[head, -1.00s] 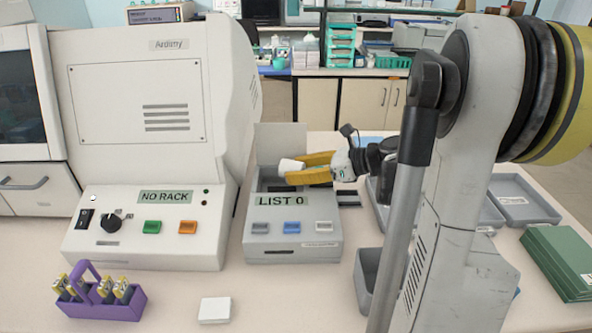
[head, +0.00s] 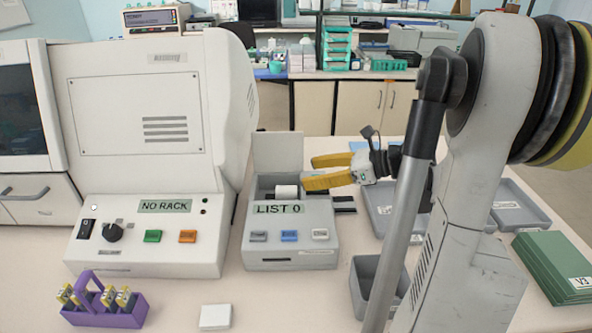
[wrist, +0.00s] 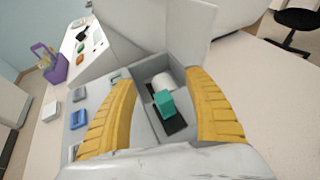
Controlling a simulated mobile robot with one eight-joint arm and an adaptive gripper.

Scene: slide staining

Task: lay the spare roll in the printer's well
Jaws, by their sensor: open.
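The label printer (head: 262,233) stands with its lid (head: 278,152) raised, its front panel reading LIST 0. The white roll (head: 286,191) lies in the open well behind that panel. In the wrist view the roll (wrist: 163,79) sits inside the well walls, with a teal block (wrist: 166,104) in front of it partly covering it. My gripper (head: 309,172) is open and empty, just right of the well. In the wrist view its yellow fingers (wrist: 160,76) stand wide on either side of the well, clear of the roll.
The big slide stainer (head: 140,225), showing NO RACK, stands close on the left. A purple rack (head: 118,317) with slides and a white box (head: 215,317) lie in front. Grey trays (head: 515,205) and green folders (head: 556,262) are on the right.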

